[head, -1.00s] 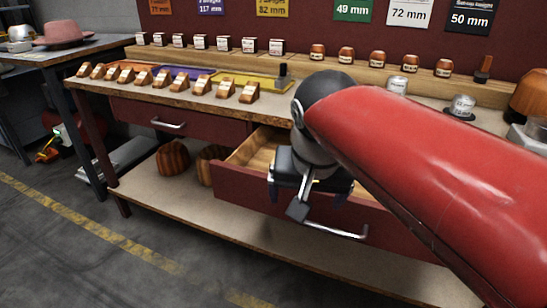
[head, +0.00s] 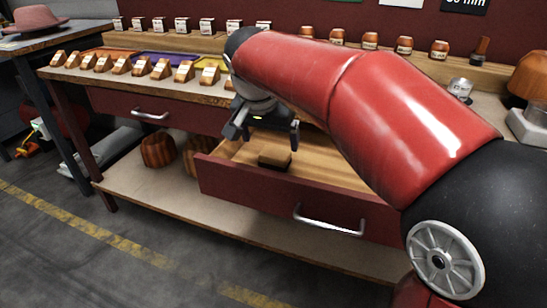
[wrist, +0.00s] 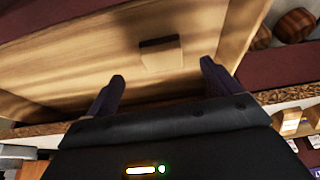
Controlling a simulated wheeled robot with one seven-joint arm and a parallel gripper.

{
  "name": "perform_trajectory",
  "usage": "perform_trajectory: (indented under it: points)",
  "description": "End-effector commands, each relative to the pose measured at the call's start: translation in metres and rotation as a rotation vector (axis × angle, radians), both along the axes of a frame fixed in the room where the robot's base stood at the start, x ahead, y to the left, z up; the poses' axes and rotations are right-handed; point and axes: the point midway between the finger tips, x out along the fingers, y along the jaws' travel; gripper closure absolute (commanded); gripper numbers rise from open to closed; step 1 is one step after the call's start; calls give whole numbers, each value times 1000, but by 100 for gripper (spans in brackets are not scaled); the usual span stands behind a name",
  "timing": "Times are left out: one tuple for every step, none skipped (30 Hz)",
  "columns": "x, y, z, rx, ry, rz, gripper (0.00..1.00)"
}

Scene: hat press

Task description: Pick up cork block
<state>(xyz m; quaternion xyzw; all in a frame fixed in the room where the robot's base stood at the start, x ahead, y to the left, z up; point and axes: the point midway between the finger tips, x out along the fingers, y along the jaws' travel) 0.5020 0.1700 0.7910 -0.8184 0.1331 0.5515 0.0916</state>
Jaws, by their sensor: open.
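The cork block (head: 275,158) lies in the open wooden drawer (head: 345,172), toward its left part. It looks like a small brown block in the head view. In the wrist view the block (wrist: 161,55) lies flat on the drawer floor, beyond and roughly between my fingertips. My gripper (head: 264,140) is above the drawer, near the block, apart from it. The wrist view shows its two fingers (wrist: 162,72) spread apart with nothing between them. My arm hides part of the drawer's right and back.
The workbench (head: 120,84) holds several small wooden blocks and trays along its top, above the drawer. A shut drawer (head: 150,112) is to the left. Fluted wooden forms (head: 158,150) stand on the lower shelf. The drawer handle (head: 328,222) sticks out in front.

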Motion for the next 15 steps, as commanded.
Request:
perform_trajectory:
  points:
    - [6,0,-3,-5,-1,-14,11]
    - [8,0,-5,-6,-3,-19,11]
    - [10,-1,-7,-7,-5,-23,11]
    - [12,-1,-9,-7,-6,-26,11]
    - [13,-1,-12,-7,-5,-27,11]
    - [14,-2,-17,-7,-5,-27,11]
    - [15,-3,-20,-8,-5,-26,11]
    - [17,-3,-23,-7,-5,-26,11]
    - [18,-4,-27,-7,-4,-26,11]
    - [19,-4,-30,-7,-4,-26,11]
    - [21,-5,-33,-7,-4,-26,11]
    - [23,-6,-38,-7,-4,-26,11]
    - [24,-7,-42,-7,-4,-26,11]
    - [26,-7,-46,-7,-4,-26,11]
    - [29,-9,-53,-8,-3,-26,11]
